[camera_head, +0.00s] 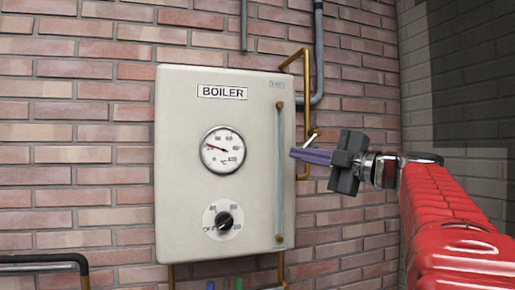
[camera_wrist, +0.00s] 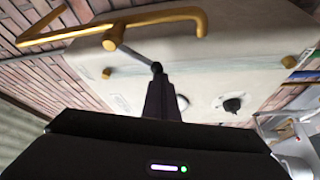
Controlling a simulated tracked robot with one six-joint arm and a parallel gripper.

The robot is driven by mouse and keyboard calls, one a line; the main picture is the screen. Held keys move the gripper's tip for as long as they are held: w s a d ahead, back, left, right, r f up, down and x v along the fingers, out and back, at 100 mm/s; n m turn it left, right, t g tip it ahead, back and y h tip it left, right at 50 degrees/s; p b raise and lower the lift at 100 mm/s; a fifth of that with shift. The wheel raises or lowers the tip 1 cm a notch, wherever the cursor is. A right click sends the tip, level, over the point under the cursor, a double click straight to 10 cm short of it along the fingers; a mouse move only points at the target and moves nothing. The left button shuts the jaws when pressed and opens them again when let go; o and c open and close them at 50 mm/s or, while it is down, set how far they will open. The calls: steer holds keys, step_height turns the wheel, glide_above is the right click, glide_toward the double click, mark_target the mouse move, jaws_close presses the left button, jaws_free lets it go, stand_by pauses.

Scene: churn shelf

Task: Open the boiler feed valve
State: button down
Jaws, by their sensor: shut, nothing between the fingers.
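The boiler (camera_head: 180,110) is a cream box labelled BOILER on a brick wall; its face also shows in the wrist view (camera_wrist: 200,65). A brass pipe (camera_head: 306,75) runs down its right side and carries a small valve lever (camera_head: 311,139). In the wrist view the lever (camera_wrist: 134,56) is a thin grey rod with a dark end, slanting out from a brass fitting (camera_wrist: 113,36). My gripper (camera_head: 293,153) is shut and empty. In the wrist view its fingers (camera_wrist: 160,82) reach up to the lever's dark end; whether they touch it I cannot tell.
A round gauge (camera_head: 222,150), a black knob (camera_head: 224,220) and a vertical glass tube (camera_head: 280,170) are on the boiler front. A grey pipe (camera_head: 318,60) runs down the wall behind. A dark pipe (camera_head: 45,259) is at lower left. A grey block wall (camera_head: 460,80) stands at right.

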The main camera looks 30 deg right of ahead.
steer(key=s+d+f+n+g+h, duration=0.1)
steer(key=d+n+g, duration=0.3)
steer(key=n, duration=0.4)
steer(key=shift+d+f+h, duration=0.3)
steer(key=shift+d+f, duration=0.5)
steer(key=shift+f, duration=0.05)
steer(key=shift+a, duration=0.1)
steer(key=s+a, duration=0.1)
steer(key=s, duration=0.8)
steer(key=shift+s, duration=0.25)
stand_by(0.4)
steer(key=shift+a+r, duration=0.1)
steer(key=shift+r, duration=0.05)
stand_by(0.4)
